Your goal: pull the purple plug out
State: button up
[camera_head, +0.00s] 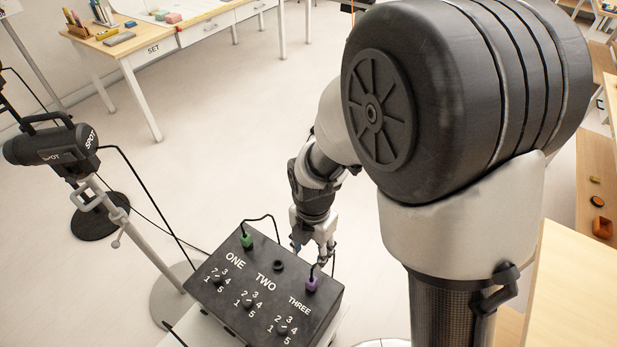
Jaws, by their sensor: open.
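The purple plug (311,285) sits in the socket above the label THREE, near the right edge of the black control box (237,319). A thin dark cable rises from the plug. My gripper (318,258) is open and points down just above and behind the purple plug. I cannot tell whether its fingers touch the plug or cable. A green plug (247,240) with a black cable sits above the label ONE. The socket above TWO (278,265) is black and has no coloured plug.
The box has three numbered dials and rests on a light stand. A spot lamp (52,147) on a pole stands at left, its cable trailing behind the box. A desk labelled SET (153,49) is at the back. A wooden surface (570,285) lies at right. Floor behind the box is clear.

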aim_at(312, 278)
jog(key=f+b, duration=0.2)
jog(key=f, duration=0.4)
jog(key=f+b, duration=0.2)
jog(key=f, duration=0.3)
jog(key=f+b, duration=0.2)
jog(key=f, duration=0.4)
jog(key=shift+s+f, duration=0.3)
jog(key=shift+f, duration=0.05)
grip_shut()
